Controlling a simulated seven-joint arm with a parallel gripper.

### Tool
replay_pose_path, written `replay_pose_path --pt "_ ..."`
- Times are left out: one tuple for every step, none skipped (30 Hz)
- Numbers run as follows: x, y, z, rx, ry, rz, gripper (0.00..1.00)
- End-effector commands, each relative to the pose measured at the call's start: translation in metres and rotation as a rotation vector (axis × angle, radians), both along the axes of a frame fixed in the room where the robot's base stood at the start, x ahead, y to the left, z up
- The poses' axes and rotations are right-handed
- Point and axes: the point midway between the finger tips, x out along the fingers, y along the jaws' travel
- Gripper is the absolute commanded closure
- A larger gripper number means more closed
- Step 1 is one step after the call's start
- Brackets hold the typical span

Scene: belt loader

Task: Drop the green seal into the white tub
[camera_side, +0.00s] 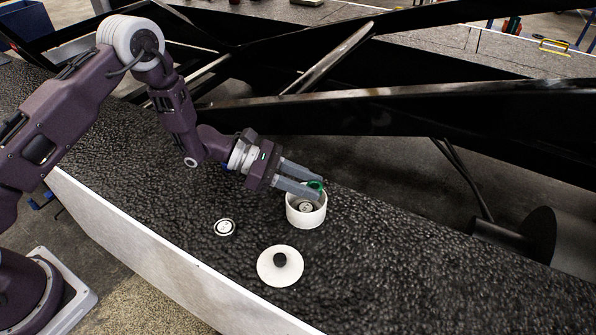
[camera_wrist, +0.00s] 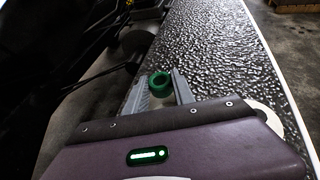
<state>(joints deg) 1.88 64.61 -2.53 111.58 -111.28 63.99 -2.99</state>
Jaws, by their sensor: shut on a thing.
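The green seal (camera_side: 316,184) is a small ring held between the fingertips of my gripper (camera_side: 318,188). In the wrist view the seal (camera_wrist: 161,92) shows between the two grey fingers, with its hole facing up. The white tub (camera_side: 305,219) is a round open cup standing on the dark, rough belt. The seal and fingertips are above the tub, near its far rim in the side view. A round metallic part (camera_side: 306,206) lies inside the tub. The tub is mostly hidden behind my gripper in the wrist view.
A white round lid with a black knob (camera_side: 280,260) lies on the belt (camera_side: 390,262) in front of the tub. A small round metallic part (camera_side: 225,227) lies to its left. A white side rail (camera_side: 165,260) edges the belt; black beams (camera_side: 430,105) run behind.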

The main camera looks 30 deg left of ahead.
Motion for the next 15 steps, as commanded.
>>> replay_pose_path --pt "0.000 0.000 -0.008 0.000 0.003 0.000 1.00" --pt "0.000 0.000 -0.012 0.001 0.004 0.000 1.00" --pt "0.000 0.000 -0.017 0.000 0.002 0.001 1.00" --pt "0.000 0.000 -0.019 0.001 0.001 0.000 1.00" --pt "0.000 0.000 -0.022 0.001 0.000 0.000 1.00" --pt "0.000 0.000 -0.024 0.001 0.002 -0.001 1.00" --pt "0.000 0.000 -0.026 0.000 0.000 -0.001 1.00" --pt "0.000 0.000 -0.027 0.000 0.000 -0.001 1.00" --pt "0.000 0.000 -0.027 0.000 0.000 0.000 1.00" --pt "0.000 0.000 -0.028 0.000 0.000 0.000 1.00" --pt "0.000 0.000 -0.028 0.000 -0.001 0.000 1.00" --pt "0.000 0.000 -0.028 0.000 -0.001 0.000 1.00" --pt "0.000 0.000 -0.028 0.000 -0.001 0.000 1.00" --pt "0.000 0.000 -0.028 0.000 -0.001 0.000 1.00" --pt "0.000 0.001 -0.027 0.000 -0.001 0.000 1.00"
